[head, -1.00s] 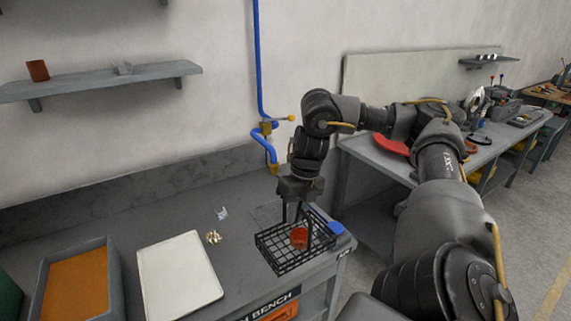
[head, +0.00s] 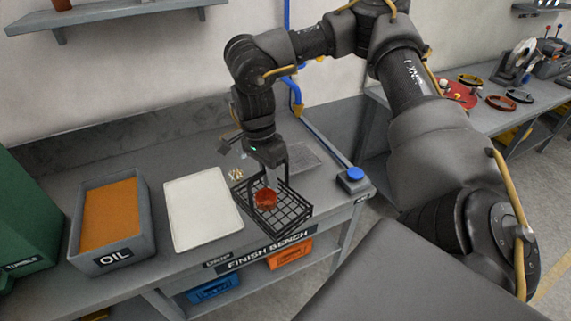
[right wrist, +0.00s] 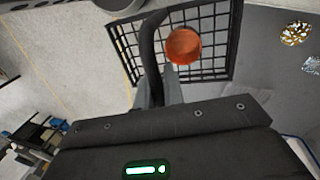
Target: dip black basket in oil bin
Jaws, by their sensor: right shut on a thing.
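The black wire basket (head: 291,214) hangs over the right part of the bench, near its front edge, with a copper-orange coil (head: 265,197) inside. My right gripper (head: 270,182) is above it and shut on its handle. The right wrist view shows the dark curved handle (right wrist: 150,50) at the fingers, with the basket grid (right wrist: 216,62) and coil (right wrist: 183,46) beyond. The grey oil bin (head: 139,253), labelled OIL and filled with orange-brown liquid (head: 110,213), stands at the left of the bench. My left gripper is out of view.
A white drip tray (head: 200,208) lies between the oil bin and the basket. Small gold pieces (head: 236,174) lie behind the basket. A wire mesh pad (head: 304,158) and a blue button (head: 355,174) are to its right. A green tumbler (head: 25,230) stands at far left.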

